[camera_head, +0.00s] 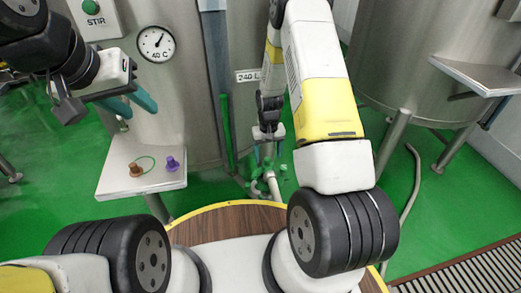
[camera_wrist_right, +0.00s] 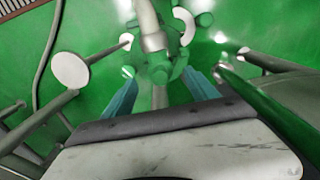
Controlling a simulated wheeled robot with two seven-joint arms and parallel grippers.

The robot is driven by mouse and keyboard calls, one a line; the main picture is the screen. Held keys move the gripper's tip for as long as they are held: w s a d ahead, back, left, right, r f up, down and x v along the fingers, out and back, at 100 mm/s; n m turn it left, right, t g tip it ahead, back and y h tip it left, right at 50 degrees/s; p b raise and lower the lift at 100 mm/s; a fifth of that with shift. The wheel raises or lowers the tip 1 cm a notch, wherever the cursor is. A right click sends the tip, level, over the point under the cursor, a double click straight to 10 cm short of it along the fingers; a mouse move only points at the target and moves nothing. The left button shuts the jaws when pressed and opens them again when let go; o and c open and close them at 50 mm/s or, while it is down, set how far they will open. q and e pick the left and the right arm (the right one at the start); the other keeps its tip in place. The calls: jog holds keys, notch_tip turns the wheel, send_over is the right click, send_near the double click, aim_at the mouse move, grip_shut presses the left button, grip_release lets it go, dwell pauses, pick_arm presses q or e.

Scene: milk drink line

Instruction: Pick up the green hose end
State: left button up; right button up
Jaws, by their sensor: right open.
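The green hose end (camera_head: 270,177), a green fitting with several lugs on a pale grey pipe, is low over the floor near the middle of the head view. In the right wrist view the green fitting (camera_wrist_right: 158,66) is straight ahead of the right gripper (camera_wrist_right: 160,80). The right gripper's teal fingers are spread on either side of it, with no clear contact visible. In the head view the right gripper (camera_head: 268,154) points down just above the fitting. My left gripper (camera_head: 131,108) is open and empty over the small shelf at the left.
A steel shelf (camera_head: 117,184) at the left holds a brown fitting (camera_head: 135,170) and a purple one (camera_head: 172,163). Steel tanks (camera_head: 188,105) stand behind, with legs (camera_head: 394,145) at the right. A pale hose (camera_head: 412,185) lies on the green floor. A floor grate (camera_head: 465,270) is at lower right.

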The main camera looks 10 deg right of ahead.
aim_at(268, 165)
notch_tip(268, 165, down, 6)
jog(key=shift+f, duration=0.15)
jog(key=shift+c, duration=0.5)
grip_shut()
